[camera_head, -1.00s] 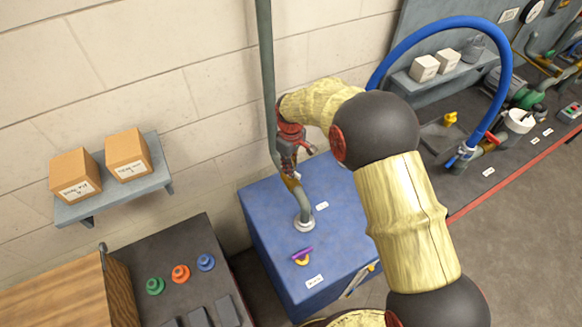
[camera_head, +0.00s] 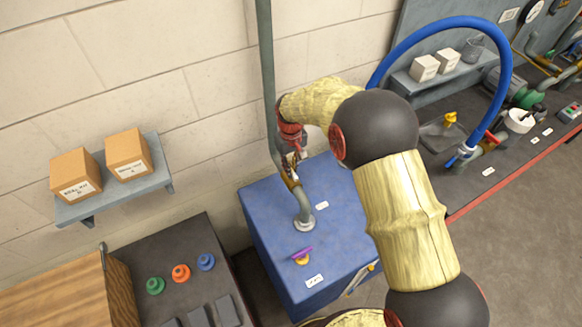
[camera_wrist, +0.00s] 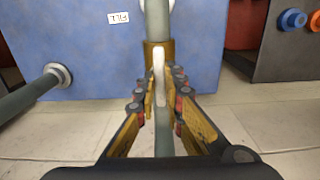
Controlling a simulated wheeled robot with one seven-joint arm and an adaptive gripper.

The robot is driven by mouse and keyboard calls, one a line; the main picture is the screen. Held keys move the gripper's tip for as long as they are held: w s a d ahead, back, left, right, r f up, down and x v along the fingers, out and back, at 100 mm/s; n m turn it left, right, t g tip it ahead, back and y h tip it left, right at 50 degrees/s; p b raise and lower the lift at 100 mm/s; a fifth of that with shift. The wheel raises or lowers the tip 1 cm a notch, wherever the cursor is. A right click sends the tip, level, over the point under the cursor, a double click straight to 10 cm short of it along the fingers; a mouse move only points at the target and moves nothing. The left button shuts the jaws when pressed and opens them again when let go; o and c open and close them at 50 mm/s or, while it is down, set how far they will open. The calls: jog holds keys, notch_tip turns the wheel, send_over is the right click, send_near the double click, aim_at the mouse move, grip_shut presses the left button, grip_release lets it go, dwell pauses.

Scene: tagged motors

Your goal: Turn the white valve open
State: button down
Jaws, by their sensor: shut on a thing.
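The white valve handle (camera_wrist: 158,72) shows in the wrist view as a narrow upright strip between my fingers. It sits in front of the brass valve body (camera_wrist: 160,50) on a grey-green pipe (camera_wrist: 157,20). The handle looks in line with the pipe in this view. My gripper (camera_wrist: 160,97) is shut on the handle, one finger on each side. In the head view my gripper (camera_head: 293,160) is at the pipe, just above the blue cabinet, with the brass valve body (camera_head: 291,181) below it. The handle is hard to make out there.
The pipe enters the top of the blue cabinet (camera_head: 270,225) through a flange. A shelf (camera_head: 110,197) with two cardboard boxes is on the wall at left. A blue hose (camera_head: 440,25) arches at right. A purple and yellow part (camera_head: 301,256) lies on the cabinet.

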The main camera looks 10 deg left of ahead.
jog(key=c, duration=1.9)
grip_release()
notch_tip(320, 180, up, 12)
